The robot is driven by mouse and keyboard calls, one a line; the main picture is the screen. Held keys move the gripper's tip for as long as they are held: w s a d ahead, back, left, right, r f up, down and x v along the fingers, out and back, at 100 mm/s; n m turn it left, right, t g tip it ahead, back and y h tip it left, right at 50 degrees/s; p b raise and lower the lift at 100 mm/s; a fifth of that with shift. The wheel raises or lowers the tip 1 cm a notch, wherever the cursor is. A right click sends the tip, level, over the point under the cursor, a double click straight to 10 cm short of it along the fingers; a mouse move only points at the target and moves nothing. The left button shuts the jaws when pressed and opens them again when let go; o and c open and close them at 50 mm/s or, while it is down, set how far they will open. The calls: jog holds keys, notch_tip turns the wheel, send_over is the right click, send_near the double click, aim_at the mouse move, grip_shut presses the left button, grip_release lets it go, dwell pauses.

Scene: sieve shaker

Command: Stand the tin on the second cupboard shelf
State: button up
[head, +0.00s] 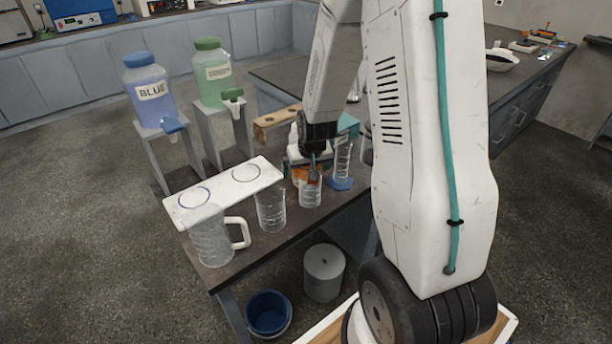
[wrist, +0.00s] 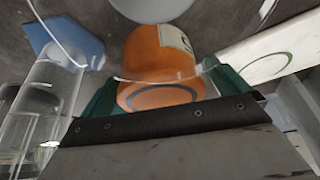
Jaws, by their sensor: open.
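No thing in view can be made out for sure as the tin. An orange round thing with a pale label stands on the bench beyond my fingers in the wrist view (wrist: 165,55); in the head view a little orange shows behind my gripper. My gripper (head: 314,166) points down over a clear beaker (head: 311,196). Its green fingers (wrist: 165,92) are apart, with a clear curved rim showing between them. I cannot tell whether they touch the glass. No open cupboard shelf shows.
A jug (head: 210,240), another beaker (head: 270,212) and a white board with two rings (head: 218,190) crowd the bench. Blue (head: 150,90) and green (head: 212,75) bottles stand on risers behind. A blue bucket (head: 268,313) and grey cylinder (head: 324,272) stand below. Floor at left is clear.

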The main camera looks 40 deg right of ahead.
jog(key=shift+w+d+f, duration=0.1)
jog(key=shift+w+f, duration=0.15)
jog(key=shift+f, duration=0.35)
jog(key=c, duration=1.2)
